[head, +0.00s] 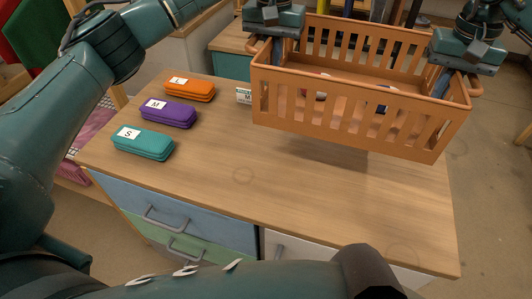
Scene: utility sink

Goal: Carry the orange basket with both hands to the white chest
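The orange slatted basket (355,113) is at the upper right in the head view, held above the wooden top with a shadow beneath it. Small items lie inside, mostly hidden by its front wall. My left gripper (277,44) is at the basket's left end and appears shut on the handle there. My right gripper (455,80) is at the right end, shut on that handle; its fingertips are partly hidden. I cannot pick out a separate white chest; a white drawer front (318,254) shows below the wooden top.
On the wooden top (270,190) lie orange (190,92), purple (169,115) and teal (143,145) cases. Blue (190,213) and green drawers have handles in front. The middle of the top is clear.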

